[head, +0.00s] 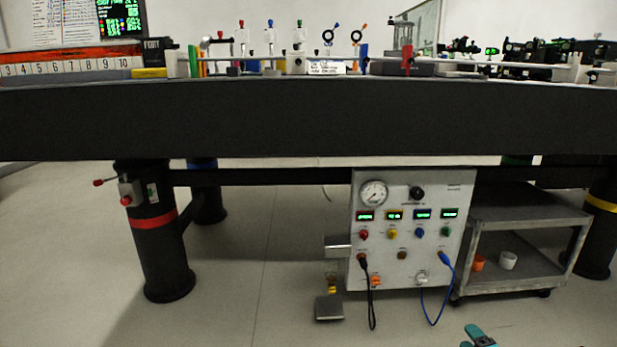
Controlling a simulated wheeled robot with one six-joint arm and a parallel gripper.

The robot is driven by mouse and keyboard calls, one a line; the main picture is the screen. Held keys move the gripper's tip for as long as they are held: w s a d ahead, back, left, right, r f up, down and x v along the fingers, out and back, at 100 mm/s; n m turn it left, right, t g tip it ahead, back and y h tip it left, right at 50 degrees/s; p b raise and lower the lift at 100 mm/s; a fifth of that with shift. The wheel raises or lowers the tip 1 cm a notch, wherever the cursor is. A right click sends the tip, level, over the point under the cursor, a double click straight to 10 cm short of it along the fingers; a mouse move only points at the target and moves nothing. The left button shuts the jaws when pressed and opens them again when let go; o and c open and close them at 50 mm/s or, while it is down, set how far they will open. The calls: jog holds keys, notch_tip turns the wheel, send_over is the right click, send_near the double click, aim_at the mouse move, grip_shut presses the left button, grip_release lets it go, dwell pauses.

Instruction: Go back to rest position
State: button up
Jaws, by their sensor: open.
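My gripper (478,335) shows only as teal tips at the bottom edge of the head view, right of centre. It is open, with nothing visible between its jaws. The rest of it and the arm are cut off below the frame. It appears low in the picture, below the control panel and the cart, apart from both.
A large black bench (300,120) spans the view, with optics on top. Under it are a control panel (408,270) with hanging cables, a grey cart (525,212), a foot pedal (329,308) and a black leg (162,262). The floor at left centre is clear.

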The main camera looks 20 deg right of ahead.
jog(key=w+a+r+n+g+y+p, duration=0.1)
jog(key=w+a+r+n+g+y, duration=0.1)
jog(key=w+a+r+n+y, duration=0.5)
jog(key=w+a+r+n+g+y, duration=0.1)
jog(key=w+a+r+n+g, duration=0.15)
jog(key=w+a+r, duration=0.5)
jog(key=a+r+n+g+y+p, duration=0.1)
jog(key=a+r+n+g, duration=0.2)
jog(key=a+r, duration=0.6)
jog(key=a+r+n+g+y, duration=0.2)
jog(key=a+r+n+g, duration=0.3)
jog(key=r, duration=0.6)
jog(key=s+a+r+n+g+h+p, duration=0.1)
jog(key=s+a+r+n+g+h, duration=0.2)
jog(key=s+a+r, duration=1.15)
jog(key=s+a+r+n+g+h+p, duration=0.1)
jog(key=s+a+r+n, duration=0.15)
jog(key=s, duration=0.95)
jog(key=s+a+r+n+g+h+p, duration=0.1)
jog(key=s+n+p, duration=0.15)
jog(key=s, duration=0.95)
notch_tip(320, 180, up, 37)
jog(key=p, duration=3.6)
jog(key=shift+w+a+f, duration=0.15)
jog(key=shift+w+f, duration=0.05)
jog(key=shift+w, duration=0.15)
